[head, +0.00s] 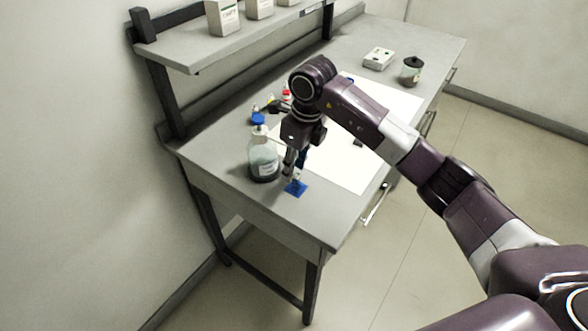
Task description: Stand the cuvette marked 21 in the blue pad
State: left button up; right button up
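The blue pad (299,190) is a small square lying near the front-left end of the bench. My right gripper (295,172) points down just above the pad, its fingertips close over the pad's back part. I cannot tell whether the fingers are open or shut. A small pale spot shows by the fingertips, too small to make out. I cannot pick out a cuvette marked 21 or read any such number. My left gripper is not in view.
A blue-capped bottle (264,164) stands close left of my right gripper. A white sheet (345,170) covers the middle of the bench. Small coloured-topped items (286,95) stand behind my arm. A white device (378,57) and a black-lidded jar (411,72) stand at the far end.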

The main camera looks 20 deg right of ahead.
notch_tip(320, 180, up, 10)
jog(key=s+d, duration=0.1)
jog(key=shift+s+r, duration=0.15)
jog(key=shift+r, duration=0.05)
dwell(0.4)
